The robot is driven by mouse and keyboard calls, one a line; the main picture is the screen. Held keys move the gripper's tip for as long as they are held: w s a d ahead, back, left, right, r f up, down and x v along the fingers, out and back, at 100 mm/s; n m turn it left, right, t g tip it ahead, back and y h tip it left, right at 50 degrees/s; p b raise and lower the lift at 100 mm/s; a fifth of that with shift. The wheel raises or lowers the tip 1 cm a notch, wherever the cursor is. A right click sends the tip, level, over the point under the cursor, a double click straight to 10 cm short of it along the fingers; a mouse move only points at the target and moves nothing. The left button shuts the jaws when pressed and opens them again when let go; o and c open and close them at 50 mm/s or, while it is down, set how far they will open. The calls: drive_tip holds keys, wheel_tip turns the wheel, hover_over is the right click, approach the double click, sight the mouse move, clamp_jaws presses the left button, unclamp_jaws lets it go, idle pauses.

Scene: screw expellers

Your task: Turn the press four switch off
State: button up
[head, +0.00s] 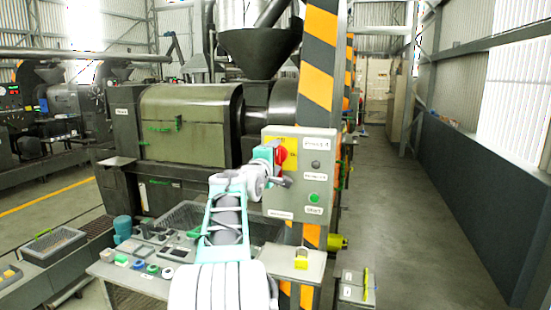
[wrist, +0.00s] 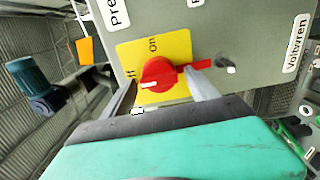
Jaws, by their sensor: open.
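The press switch is a red rotary knob (wrist: 158,74) on a yellow plate (wrist: 182,46) with "on" printed at its top and a partly hidden word at its left. A red bar reaches right from the knob in the wrist view. In the head view the red knob (head: 281,156) shows on the left of a grey control box (head: 327,190). My gripper (wrist: 161,84) is open, one finger left of the knob and the other right of it, below the bar. Whether they touch is unclear. The box label starting "pre" is cut off in the wrist view.
The box has a dark button (head: 316,164) and a green button (head: 314,197). A striped post (head: 318,75) stands behind it. The aisle (head: 415,220) on the right is clear.

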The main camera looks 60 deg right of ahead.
drive_tip(key=s+a+b, duration=0.1)
drive_tip(key=a+b, duration=0.1)
drive_tip(key=a, duration=0.5)
drive_tip(key=shift+s+a, duration=0.15)
drive_tip(key=shift+a, duration=0.2)
